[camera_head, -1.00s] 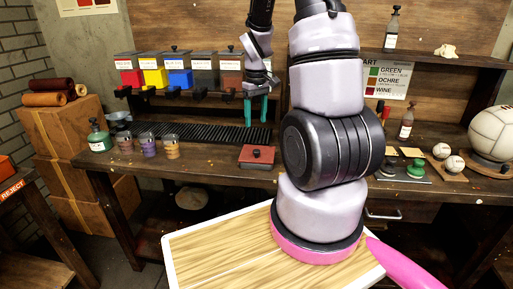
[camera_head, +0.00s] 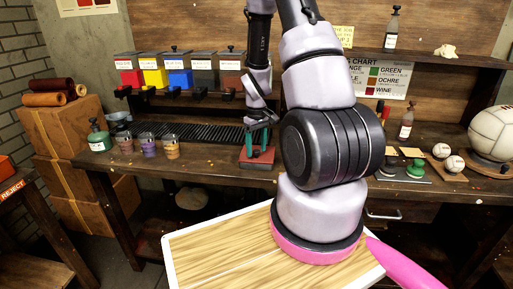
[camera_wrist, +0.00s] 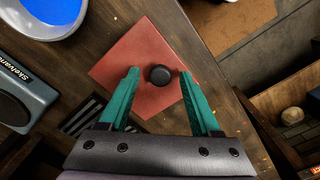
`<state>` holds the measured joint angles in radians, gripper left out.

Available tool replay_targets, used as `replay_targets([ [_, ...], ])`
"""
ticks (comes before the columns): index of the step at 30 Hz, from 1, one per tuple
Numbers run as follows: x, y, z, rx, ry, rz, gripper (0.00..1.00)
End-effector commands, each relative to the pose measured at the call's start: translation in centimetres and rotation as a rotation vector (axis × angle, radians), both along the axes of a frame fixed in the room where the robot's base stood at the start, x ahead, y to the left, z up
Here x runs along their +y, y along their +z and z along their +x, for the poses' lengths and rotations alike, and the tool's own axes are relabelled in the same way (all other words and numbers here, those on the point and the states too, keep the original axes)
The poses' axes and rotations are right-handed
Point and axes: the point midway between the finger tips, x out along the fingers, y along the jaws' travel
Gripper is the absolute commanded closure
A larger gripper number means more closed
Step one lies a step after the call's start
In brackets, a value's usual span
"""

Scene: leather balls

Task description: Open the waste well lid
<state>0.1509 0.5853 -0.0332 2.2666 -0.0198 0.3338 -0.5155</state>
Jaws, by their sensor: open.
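The waste well lid (camera_head: 257,166) is a flat red square plate on the workbench. It also shows in the wrist view (camera_wrist: 136,50), with a round black knob (camera_wrist: 159,75) at its middle. My gripper (camera_wrist: 160,77) is open above the lid, its green fingers on either side of the knob with a gap on each side. The lid lies flat on the bench.
Cups of colour (camera_head: 147,145) and a green bottle (camera_head: 98,136) stand to the left. Coloured bins (camera_head: 180,72) line the back. A grey device (camera_wrist: 22,92) and a bowl with blue inside (camera_wrist: 52,12) show in the wrist view.

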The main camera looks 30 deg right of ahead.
Motion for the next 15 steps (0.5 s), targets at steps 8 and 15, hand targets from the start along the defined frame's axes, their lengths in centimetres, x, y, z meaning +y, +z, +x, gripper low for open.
replay_targets([
  [8, 0.0, 0.02, 0.0, 0.0, 0.0, 0.0, 0.7],
  [15, -0.01, 0.03, 0.0, 0.0, 0.0, 0.0, 1.0],
])
